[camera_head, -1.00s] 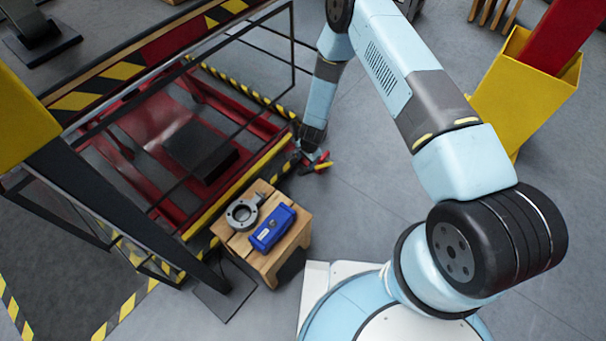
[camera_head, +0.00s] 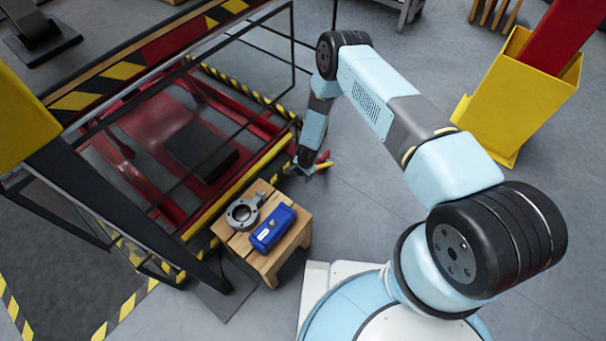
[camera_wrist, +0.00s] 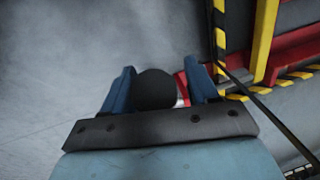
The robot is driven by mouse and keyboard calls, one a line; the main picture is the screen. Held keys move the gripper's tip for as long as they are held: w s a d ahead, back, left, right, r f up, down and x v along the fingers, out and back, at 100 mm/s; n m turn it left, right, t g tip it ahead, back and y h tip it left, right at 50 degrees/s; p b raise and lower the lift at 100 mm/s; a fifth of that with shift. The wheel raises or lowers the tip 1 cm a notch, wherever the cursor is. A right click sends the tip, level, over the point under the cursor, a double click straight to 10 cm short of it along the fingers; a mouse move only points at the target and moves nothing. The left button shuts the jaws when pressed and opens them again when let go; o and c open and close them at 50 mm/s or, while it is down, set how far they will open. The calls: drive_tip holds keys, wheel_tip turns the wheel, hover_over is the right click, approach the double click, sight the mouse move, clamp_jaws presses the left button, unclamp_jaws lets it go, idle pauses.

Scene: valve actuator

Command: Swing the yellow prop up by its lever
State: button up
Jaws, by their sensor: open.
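My gripper (camera_head: 306,168) is low over the floor, at the near right corner of the red frame. In the wrist view its two blue fingers stand apart (camera_wrist: 160,78). A round black knob (camera_wrist: 155,89) shows between them; I cannot tell whether they touch it. A red piece with a pale end (camera_wrist: 183,86) is beside the knob, partly hidden by the right finger. In the head view a red and yellow piece (camera_head: 323,160) sticks out beside my gripper. A yellow bar (camera_wrist: 264,38), possibly the prop, stands at upper right in the wrist view.
The red lift frame (camera_head: 150,145) with black rails and striped edges fills the left. A wooden stool (camera_head: 270,268) holds a blue box (camera_head: 273,228) and a grey ring part (camera_head: 242,213). A yellow bin (camera_head: 520,95) stands right. Floor between is clear.

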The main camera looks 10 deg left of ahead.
drive_tip(key=shift+f, duration=0.1)
drive_tip(key=shift+c, duration=0.3)
clamp_jaws()
idle(0.4)
